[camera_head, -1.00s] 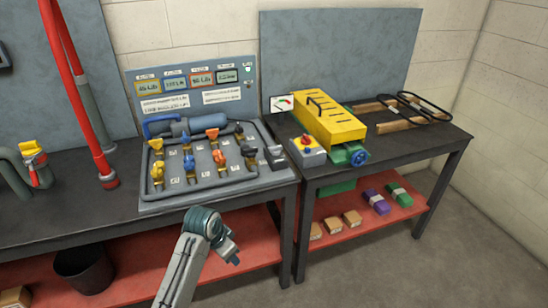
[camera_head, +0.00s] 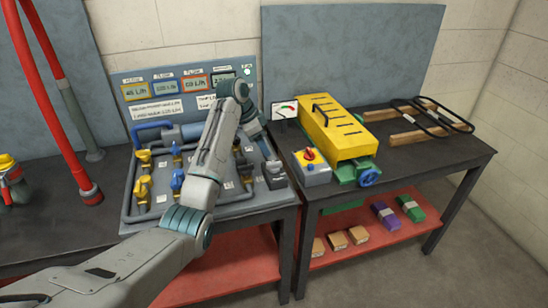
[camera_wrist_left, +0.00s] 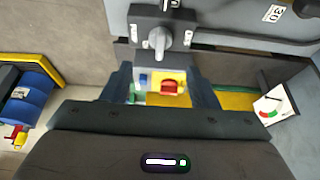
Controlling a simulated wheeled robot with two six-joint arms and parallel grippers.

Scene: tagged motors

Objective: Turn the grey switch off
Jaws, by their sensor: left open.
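The grey switch (camera_head: 274,179) sits at the right front corner of the valve panel (camera_head: 215,207) in the head view. In the left wrist view it is a dark grey box with a light grey handle (camera_wrist_left: 158,40). The handle points toward the bottom of that view, slightly slanted. My left gripper (camera_head: 267,154) hangs just above and behind the switch in the head view, and the forearm covers part of the panel. Its two fingers (camera_wrist_left: 162,80) are spread apart and empty, just short of the handle. My right gripper is not in view.
A small box with a red knob (camera_head: 310,157) and a yellow machine (camera_head: 335,127) stand on the right table (camera_head: 425,158). Yellow and blue valves (camera_head: 143,186) stand left of my forearm. A gauge (camera_head: 285,109) stands behind the switch.

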